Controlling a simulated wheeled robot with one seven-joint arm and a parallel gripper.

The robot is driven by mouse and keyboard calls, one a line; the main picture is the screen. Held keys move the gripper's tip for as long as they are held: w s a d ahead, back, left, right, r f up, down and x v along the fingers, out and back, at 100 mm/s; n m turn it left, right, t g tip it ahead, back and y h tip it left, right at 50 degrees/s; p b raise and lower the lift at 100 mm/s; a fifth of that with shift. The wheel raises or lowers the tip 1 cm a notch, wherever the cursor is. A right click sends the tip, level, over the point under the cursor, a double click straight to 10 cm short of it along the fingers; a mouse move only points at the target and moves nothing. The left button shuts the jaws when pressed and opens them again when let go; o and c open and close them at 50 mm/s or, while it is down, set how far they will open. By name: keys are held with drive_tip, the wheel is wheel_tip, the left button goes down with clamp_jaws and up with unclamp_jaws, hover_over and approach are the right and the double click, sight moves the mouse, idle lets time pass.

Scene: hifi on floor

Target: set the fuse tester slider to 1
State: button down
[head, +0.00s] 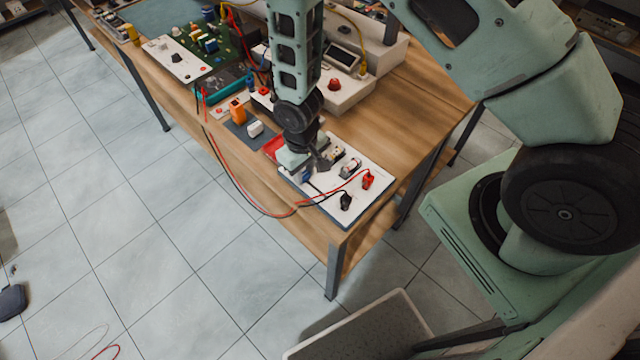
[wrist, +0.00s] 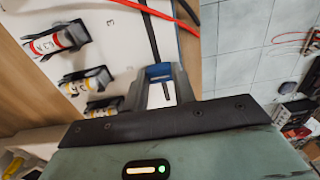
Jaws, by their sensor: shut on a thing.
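The fuse tester is a white board (head: 358,198) at the near corner of the wooden bench. Its white face also shows in the wrist view (wrist: 92,20), with several fuses in black clips and a small printed 3. My gripper (head: 306,170) is low over the board's left part. In the wrist view my gripper (wrist: 160,82) is shut on a blue slider knob (wrist: 159,71), with one dark finger on each side. I cannot read which mark the slider stands at.
A red plug (head: 367,179) and a black plug (head: 346,201) stand on the board, with leads looping off the bench's front edge. An orange block (head: 237,112), a white switch block (head: 255,128) and a grey meter box (head: 343,84) stand further back. Tiled floor is open at left.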

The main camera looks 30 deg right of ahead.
drive_tip(key=w, duration=0.1)
drive_tip(key=w+a, duration=0.1)
drive_tip(key=w, duration=0.2)
drive_tip(key=shift+w+a+b, duration=0.3)
drive_tip(key=shift+w+b, duration=0.05)
drive_tip(key=shift+b, duration=0.05)
drive_tip(key=c, duration=1.1)
unclamp_jaws()
drive_tip(key=shift+c, duration=0.2)
drive_tip(key=shift+r, duration=0.15)
wheel_tip(320, 180, up, 17)
drive_tip(key=b, duration=0.3)
drive_tip(key=shift+r, duration=0.1)
drive_tip(key=s+a+r+n, duration=0.1)
drive_tip(key=s+r, duration=0.2)
drive_tip(key=s, duration=0.5)
drive_tip(key=s+a+r+n, duration=0.1)
drive_tip(key=s+r, duration=0.1)
drive_tip(key=s, duration=0.6)
drive_tip(key=s+a+r+n, duration=0.1)
drive_tip(key=s+r+n, duration=0.1)
drive_tip(key=s, duration=0.6)
drive_tip(key=shift+s+a+r+y, duration=0.1)
drive_tip(key=shift+r+y, duration=0.05)
drive_tip(key=shift+r, duration=0.3)
drive_tip(key=shift+s+a+r+y, duration=0.1)
drive_tip(key=shift+r+y, duration=0.05)
drive_tip(key=shift+r, duration=0.25)
